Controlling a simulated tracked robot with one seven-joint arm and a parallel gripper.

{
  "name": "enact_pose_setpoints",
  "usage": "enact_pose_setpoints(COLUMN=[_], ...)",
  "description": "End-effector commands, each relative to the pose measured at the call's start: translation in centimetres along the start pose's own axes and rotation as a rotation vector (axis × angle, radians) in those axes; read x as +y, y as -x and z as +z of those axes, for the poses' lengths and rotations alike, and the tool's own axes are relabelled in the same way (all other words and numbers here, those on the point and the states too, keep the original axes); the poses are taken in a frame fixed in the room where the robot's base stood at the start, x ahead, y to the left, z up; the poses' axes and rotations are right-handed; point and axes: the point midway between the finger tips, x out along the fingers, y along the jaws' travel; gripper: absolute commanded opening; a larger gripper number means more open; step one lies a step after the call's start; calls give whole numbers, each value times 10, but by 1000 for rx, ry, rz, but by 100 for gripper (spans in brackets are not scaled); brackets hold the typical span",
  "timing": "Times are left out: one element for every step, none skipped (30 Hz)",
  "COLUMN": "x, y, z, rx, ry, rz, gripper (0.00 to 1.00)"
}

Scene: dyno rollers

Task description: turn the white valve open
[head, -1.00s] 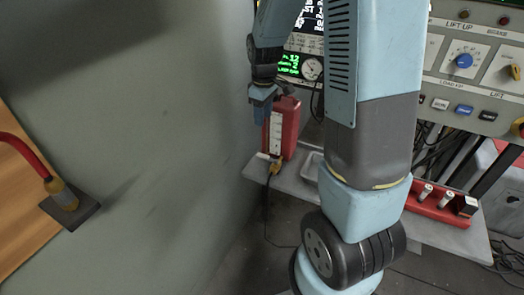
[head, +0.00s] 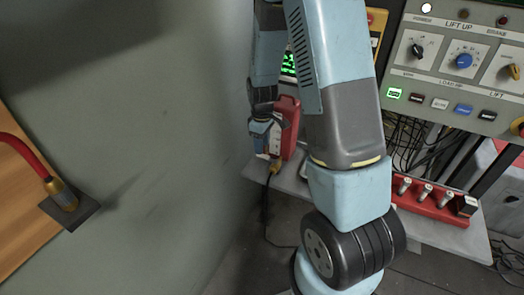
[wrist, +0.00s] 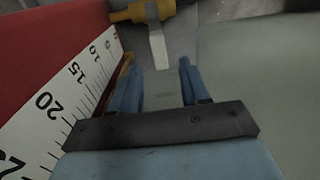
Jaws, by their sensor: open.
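The white valve lever (wrist: 158,50) hangs from a brass-yellow fitting (wrist: 140,12) at the top of the wrist view. My gripper (wrist: 158,76) is open, with one blue finger to each side of the lever's line. The lever's lower end shows between or just beyond the fingertips; I cannot tell whether they touch it. In the head view my gripper (head: 265,140) points down in front of the red container (head: 291,122). There the brass fitting (head: 275,166) shows low on the container, and the lever is mostly hidden or too small to make out.
The red container's white scale (wrist: 75,82) runs close along the left of my gripper. A grey shelf (head: 292,180) lies under the container. The plain wall (head: 150,150) is close on the left. A control panel (head: 460,70) and a red rack (head: 435,203) stand right.

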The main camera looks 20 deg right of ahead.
Motion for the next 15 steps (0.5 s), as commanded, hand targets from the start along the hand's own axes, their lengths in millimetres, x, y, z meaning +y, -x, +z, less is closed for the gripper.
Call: enact_pose_setpoints(x=[0, 0, 0, 0, 0, 0, 0, 0, 0, 0, 0, 0, 0, 0, 0], y=[-8, -12, -16, -19, -22, -25, -28, -30, -32, -33, -34, -35, -35, -36, -36], z=[1, 1, 1, 0, 0, 0, 0, 0, 0, 0, 0, 0, 0, 0, 0], rx=[-2, -2, -2, -2, -1, -1, -1, -1, -1, 0, 0, 0, 1, 1, 1], ry=[0, 0, 0, 0, 0, 0, 0, 0, 0, 0, 0, 0, 0, 0, 0], rz=[-2, -1, -2, -2, -1, -1, -1, -1, -1, 0, 0, 1, 1, 1, 1], gripper=[46, 46, 46, 46, 46, 46, 46, 46, 46, 46, 46, 46, 46, 46, 46])
